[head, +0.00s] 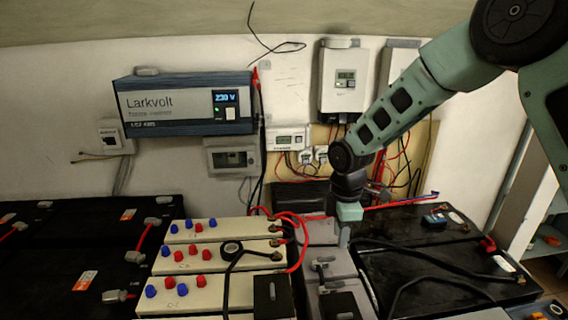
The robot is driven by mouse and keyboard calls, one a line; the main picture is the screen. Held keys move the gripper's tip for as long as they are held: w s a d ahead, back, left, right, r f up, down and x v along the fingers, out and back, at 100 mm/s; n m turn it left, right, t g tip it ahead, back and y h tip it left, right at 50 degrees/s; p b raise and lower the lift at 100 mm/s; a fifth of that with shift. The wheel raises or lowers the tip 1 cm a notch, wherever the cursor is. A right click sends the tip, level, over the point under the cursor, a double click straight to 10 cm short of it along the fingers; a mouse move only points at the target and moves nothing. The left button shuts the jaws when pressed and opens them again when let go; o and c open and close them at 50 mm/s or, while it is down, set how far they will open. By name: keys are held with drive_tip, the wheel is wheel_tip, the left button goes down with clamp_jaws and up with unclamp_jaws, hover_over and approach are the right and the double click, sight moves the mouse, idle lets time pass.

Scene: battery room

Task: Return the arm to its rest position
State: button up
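My arm (405,105) reaches in from the upper right of the head view and bends down at its wrist. My gripper (345,236) points down over the grey battery blocks (318,262) in the middle of the bench. Its fingers are small and seen edge-on, so I cannot tell whether they are open or shut, or whether they touch the block below. Nothing held shows clearly in it.
Cream batteries (205,262) with red and blue caps stand left of the gripper; black batteries (415,240) with cables lie right. A Larkvolt inverter (185,103) and a grey wall box (343,80) hang behind. Loose red and black wires run close behind the wrist.

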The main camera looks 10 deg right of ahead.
drive_tip(key=s+a+r+m, duration=0.1)
drive_tip(key=s+r+m, duration=0.2)
drive_tip(key=s, duration=0.7)
drive_tip(key=s+a+r+m, duration=0.2)
drive_tip(key=s+r+m, duration=0.1)
drive_tip(key=s, duration=0.7)
drive_tip(key=s+a+r+m, duration=0.2)
drive_tip(key=s+r+m, duration=0.1)
drive_tip(key=s, duration=0.8)
drive_tip(key=shift+a+r+m+y, duration=0.15)
drive_tip(key=shift+r+m+y, duration=0.2)
drive_tip(key=shift+r, duration=0.45)
